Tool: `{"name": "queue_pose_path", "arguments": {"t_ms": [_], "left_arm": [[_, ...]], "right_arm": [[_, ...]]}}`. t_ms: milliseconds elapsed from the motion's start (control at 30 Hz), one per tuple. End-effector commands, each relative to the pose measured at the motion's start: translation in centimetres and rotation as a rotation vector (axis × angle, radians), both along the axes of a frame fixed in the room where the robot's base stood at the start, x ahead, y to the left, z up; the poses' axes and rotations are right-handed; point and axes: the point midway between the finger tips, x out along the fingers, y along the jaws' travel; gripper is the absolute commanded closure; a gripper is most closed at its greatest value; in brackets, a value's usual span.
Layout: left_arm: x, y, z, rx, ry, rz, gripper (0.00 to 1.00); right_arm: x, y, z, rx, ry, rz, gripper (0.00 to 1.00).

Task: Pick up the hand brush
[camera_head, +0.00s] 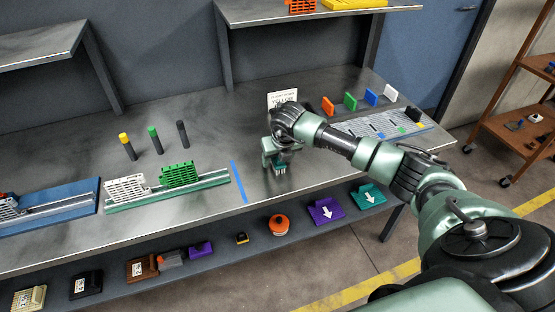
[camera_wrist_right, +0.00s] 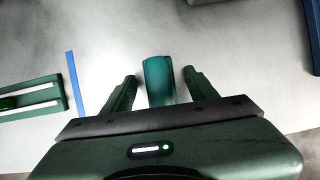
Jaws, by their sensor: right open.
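A teal, rounded piece, which appears to be the hand brush (camera_wrist_right: 158,80), lies between the fingers of my right gripper (camera_wrist_right: 160,90) in the right wrist view. A gap shows on each side of it, and the fingers are open. In the head view my right gripper (camera_head: 280,168) points down at the workbench, right of the blue line. There the brush cannot be told apart from the green gripper and hand. Its bristles are not clearly seen. My left gripper is in neither view.
A blue tape line (camera_head: 238,181) and a green rail (camera_head: 168,191) with white and green blocks lie left of my right gripper. A grey perforated panel (camera_head: 375,124) with upright coloured plates is at the right. A sign (camera_head: 283,97) stands behind.

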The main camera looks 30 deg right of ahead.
Motion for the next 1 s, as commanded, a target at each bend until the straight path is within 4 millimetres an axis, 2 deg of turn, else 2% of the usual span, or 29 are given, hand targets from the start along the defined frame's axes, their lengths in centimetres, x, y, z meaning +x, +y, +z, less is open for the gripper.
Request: {"name": "queue_pose_path", "arguments": {"t_ms": [100,300,567,733,867,1000], "left_arm": [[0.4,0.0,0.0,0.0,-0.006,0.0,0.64],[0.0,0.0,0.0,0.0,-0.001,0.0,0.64],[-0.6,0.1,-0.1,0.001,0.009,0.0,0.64],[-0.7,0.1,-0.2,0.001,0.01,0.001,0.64],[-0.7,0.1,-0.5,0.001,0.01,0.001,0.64],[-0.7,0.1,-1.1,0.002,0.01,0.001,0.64]], "right_arm": [[0.0,0.0,0.0,0.0,0.0,0.0,0.45],[0.0,0.0,0.0,0.0,0.001,0.0,1.0],[0.0,0.0,0.1,0.0,0.0,-0.001,1.0],[0.0,-0.1,0.8,-0.001,-0.001,-0.001,1.0],[0.1,-0.1,2.5,0.0,-0.003,-0.001,1.0],[0.2,-0.1,5.5,0.0,-0.007,0.0,1.0]]}}
